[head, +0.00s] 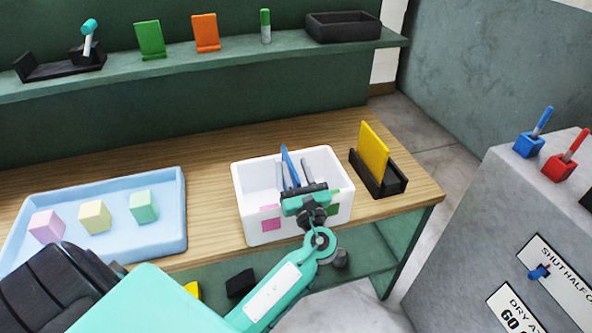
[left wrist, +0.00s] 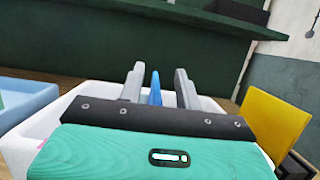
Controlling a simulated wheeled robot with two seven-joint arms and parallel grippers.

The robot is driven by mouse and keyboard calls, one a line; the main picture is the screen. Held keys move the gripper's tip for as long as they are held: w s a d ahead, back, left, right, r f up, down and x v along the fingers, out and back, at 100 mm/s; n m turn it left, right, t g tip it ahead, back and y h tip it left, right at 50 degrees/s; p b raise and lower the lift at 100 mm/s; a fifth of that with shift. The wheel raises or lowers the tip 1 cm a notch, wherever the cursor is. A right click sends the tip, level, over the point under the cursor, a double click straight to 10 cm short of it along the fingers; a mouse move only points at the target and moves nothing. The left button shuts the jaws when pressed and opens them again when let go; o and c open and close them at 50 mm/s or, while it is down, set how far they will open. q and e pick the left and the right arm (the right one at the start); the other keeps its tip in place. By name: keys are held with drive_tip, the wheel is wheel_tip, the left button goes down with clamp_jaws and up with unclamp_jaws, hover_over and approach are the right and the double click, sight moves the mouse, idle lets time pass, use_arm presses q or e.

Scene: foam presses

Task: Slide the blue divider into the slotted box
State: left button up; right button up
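The white box (head: 245,196) stands on the wooden bench, with a pink and a green patch on its front wall. It also shows in the left wrist view (left wrist: 32,133). The blue divider (head: 287,160) stands up in the box, and its top edge shows in the left wrist view (left wrist: 155,88). My left gripper (head: 294,173) is over the box with its fingers on either side of the divider. In the left wrist view (left wrist: 158,85) there are gaps between fingers and divider, so it is open. The divider's lower part is hidden. My right gripper is not in view.
A yellow panel (head: 373,150) stands in a black holder (head: 398,184) right of the box. A pale blue tray (head: 165,238) with pastel blocks lies to the left. A shelf (head: 180,65) with green and orange panels runs behind. A grey console (head: 490,200) stands at right.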

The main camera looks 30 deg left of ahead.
use_arm(q)
drive_tip(key=shift+f, duration=0.1)
